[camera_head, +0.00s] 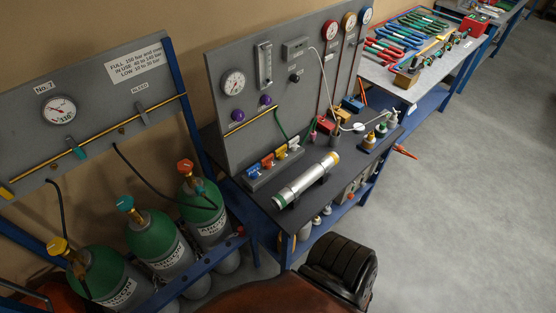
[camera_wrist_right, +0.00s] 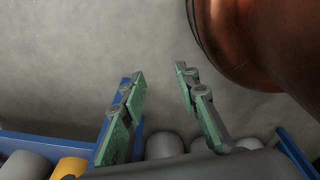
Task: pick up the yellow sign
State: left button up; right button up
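I cannot make out a yellow sign in either view. My right gripper (camera_wrist_right: 160,74) shows in the right wrist view with its two green-padded fingers spread apart. Nothing is between the fingers, and grey floor lies beyond their tips. Neither gripper can be made out in the head view. My left gripper is in neither view.
Green gas cylinders (camera_head: 155,239) stand in a blue rack at left. A dark workbench (camera_head: 356,182) carries a gauge panel (camera_head: 277,61) and a silver tube (camera_head: 306,181). Grey floor (camera_head: 470,190) at right is clear.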

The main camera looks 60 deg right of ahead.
aim_at(279, 153)
jog(key=k, duration=0.8)
jog(key=z, duration=1.5)
